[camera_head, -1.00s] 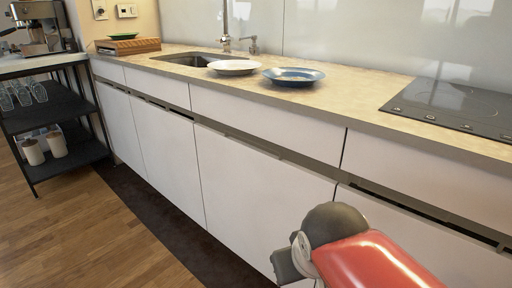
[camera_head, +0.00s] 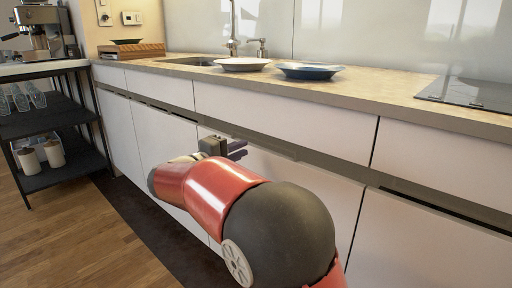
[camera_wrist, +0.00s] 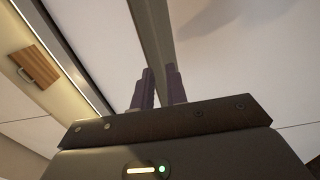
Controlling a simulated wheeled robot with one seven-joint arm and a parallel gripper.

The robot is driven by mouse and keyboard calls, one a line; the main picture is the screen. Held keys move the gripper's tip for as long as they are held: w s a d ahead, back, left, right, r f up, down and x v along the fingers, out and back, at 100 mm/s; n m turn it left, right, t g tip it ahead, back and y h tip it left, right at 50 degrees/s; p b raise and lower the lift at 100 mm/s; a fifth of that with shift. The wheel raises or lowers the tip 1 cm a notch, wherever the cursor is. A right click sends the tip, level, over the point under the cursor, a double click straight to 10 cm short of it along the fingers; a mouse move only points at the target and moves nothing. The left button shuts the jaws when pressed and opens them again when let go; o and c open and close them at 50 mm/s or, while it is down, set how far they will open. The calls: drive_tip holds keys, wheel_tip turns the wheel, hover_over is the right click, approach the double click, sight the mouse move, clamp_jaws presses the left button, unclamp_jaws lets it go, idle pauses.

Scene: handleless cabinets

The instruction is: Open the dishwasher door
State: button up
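A wide white front panel (camera_head: 300,190) sits below a drawer in the middle of the cabinet row. I take it for the dishwasher door, though nothing marks it. It looks closed and has no handle, with a grey recessed strip (camera_head: 325,162) along its top. My arm hides much of its left part. My gripper (camera_head: 243,149) is at that strip, near the panel's upper left. In the wrist view my gripper (camera_wrist: 161,92) shows two dark fingers apart, with a grey strip (camera_wrist: 152,30) running up from between them. I cannot tell whether they touch the panel.
Above are a drawer front (camera_head: 285,118) and the counter (camera_head: 385,95) with a white plate (camera_head: 242,64), a blue plate (camera_head: 309,71) and a cooktop (camera_head: 470,92). A black shelf cart (camera_head: 60,130) stands at the left. The wooden floor (camera_head: 75,240) at the lower left is clear.

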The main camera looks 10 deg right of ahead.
sight(256, 143)
drive_tip(key=x, duration=0.6)
drive_tip(key=shift+w+d, duration=0.2)
drive_tip(key=shift+d, duration=0.1)
clamp_jaws()
